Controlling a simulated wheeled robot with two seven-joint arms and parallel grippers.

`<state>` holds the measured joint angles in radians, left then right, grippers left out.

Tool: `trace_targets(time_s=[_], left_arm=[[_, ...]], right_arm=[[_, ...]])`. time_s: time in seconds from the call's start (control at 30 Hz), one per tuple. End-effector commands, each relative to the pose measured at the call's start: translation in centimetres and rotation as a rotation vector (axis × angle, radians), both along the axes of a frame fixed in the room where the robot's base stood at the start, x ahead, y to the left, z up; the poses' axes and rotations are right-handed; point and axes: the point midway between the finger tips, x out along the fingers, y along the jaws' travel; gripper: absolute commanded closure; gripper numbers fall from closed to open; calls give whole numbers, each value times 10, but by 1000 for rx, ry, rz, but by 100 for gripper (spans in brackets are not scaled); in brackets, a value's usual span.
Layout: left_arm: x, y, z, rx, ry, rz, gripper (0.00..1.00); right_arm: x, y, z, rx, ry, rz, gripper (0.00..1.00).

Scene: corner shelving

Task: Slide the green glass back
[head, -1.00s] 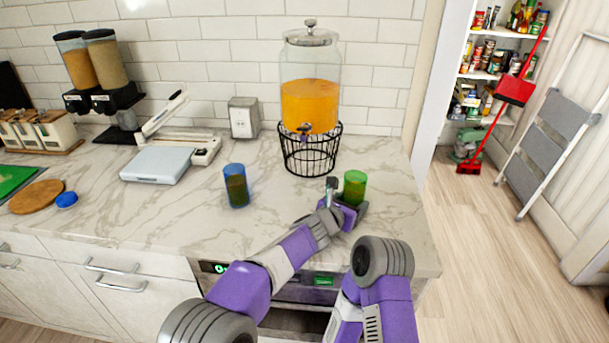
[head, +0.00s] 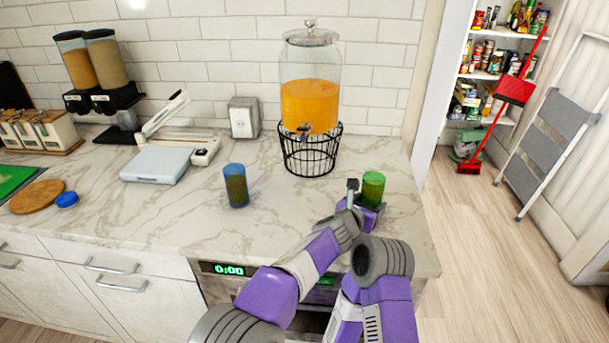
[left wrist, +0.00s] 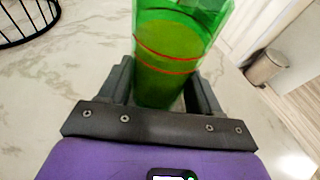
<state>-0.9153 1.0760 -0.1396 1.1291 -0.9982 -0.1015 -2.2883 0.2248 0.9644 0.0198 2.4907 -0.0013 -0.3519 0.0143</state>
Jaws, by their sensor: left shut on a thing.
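The green glass (head: 373,187) stands upright on the marble counter, right of the drink dispenser's wire stand. My left gripper (head: 366,197) is at the glass, its arm reaching in from the front. In the left wrist view the green glass (left wrist: 172,55) sits between the two dark fingers (left wrist: 158,90), which are shut on its lower part. Its base is hidden by the gripper. A blue glass (head: 236,186) stands apart to the left. I cannot make out my right gripper.
The drink dispenser (head: 309,105) with orange liquid stands on a black wire stand (head: 310,158) near the wall. Counter surface (head: 402,225) is bare right of the green glass up to the edge. A pale blue scale (head: 156,165) stands at left.

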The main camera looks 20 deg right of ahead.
Motion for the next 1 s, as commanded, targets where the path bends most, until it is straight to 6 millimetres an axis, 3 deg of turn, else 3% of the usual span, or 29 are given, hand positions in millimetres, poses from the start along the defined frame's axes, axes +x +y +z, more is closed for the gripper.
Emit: trace_targets(time_s=[0.7,0.73,0.8,0.9,1.0], left_arm=[[0,0,0,0,0,0,53],[0,0,0,0,0,0,33],[0,0,0,0,0,0,23],[0,0,0,0,0,0,7],[0,0,0,0,0,0,7]], right_arm=[[0,0,-1,0,0,0,100],[0,0,-1,0,0,0,100],[0,0,-1,0,0,0,100],[0,0,-1,0,0,0,100],[0,0,-1,0,0,0,100]])
